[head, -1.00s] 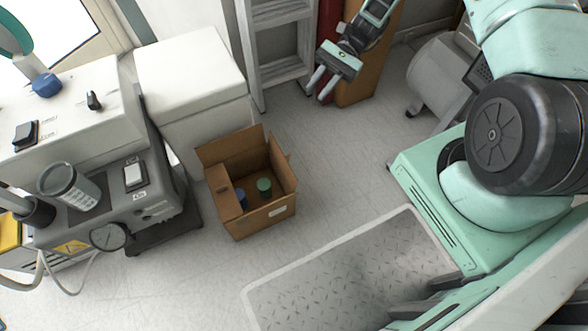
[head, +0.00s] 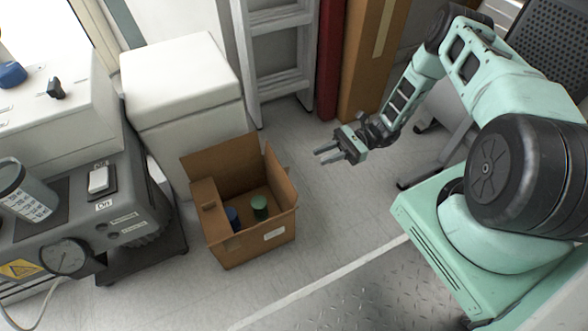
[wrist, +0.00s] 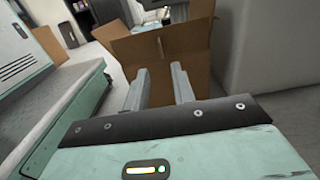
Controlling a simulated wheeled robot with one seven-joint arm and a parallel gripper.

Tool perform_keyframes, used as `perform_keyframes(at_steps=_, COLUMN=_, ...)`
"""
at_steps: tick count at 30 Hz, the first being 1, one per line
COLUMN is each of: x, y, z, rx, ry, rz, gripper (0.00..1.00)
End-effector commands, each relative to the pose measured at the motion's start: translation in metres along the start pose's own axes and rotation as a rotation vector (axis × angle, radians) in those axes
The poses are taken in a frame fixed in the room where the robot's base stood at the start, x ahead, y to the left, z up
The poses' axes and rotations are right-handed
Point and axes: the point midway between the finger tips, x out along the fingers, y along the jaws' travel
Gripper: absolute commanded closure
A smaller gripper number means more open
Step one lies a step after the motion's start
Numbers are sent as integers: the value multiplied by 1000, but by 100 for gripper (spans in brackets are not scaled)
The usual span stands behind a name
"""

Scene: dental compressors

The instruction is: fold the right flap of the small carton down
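The small brown carton (head: 250,248) stands open on the floor in the head view. Its right flap (head: 279,176) stands up. The back flap (head: 222,160) also stands up, and the left flap (head: 207,212) lies inward over the opening. A blue cylinder (head: 232,217) and a green cylinder (head: 260,206) are inside. My gripper (head: 328,156) is open and empty, to the right of the carton and apart from it, fingers pointing left towards it. In the wrist view, a brown carton panel (wrist: 178,50) shows beyond the spread fingers (wrist: 158,75); I cannot tell which panel.
A white box (head: 185,90) stands behind the carton. A grey compressor unit (head: 110,215) stands to its left. The floor right of the carton is clear.

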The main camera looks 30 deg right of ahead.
Motion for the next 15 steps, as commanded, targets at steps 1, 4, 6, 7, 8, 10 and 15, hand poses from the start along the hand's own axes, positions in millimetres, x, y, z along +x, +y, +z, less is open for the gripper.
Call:
perform_keyframes(at_steps=1, x=11, y=1, z=-3, rx=3, ry=0, rz=4, gripper=75)
perform_keyframes(at_steps=4, x=32, y=1, z=-3, rx=1, ry=0, rz=4, gripper=75)
perform_keyframes(at_steps=6, x=47, y=1, z=-3, rx=3, ry=1, rz=5, gripper=75)
perform_keyframes(at_steps=7, x=53, y=1, z=-3, rx=2, ry=0, rz=5, gripper=75)
perform_keyframes(at_steps=8, x=58, y=1, z=-3, rx=2, ry=0, rz=4, gripper=75)
perform_keyframes(at_steps=10, x=70, y=1, z=-3, rx=3, ry=1, rz=5, gripper=75)
perform_keyframes(at_steps=15, x=91, y=0, z=-2, rx=1, ry=2, rz=3, gripper=75)
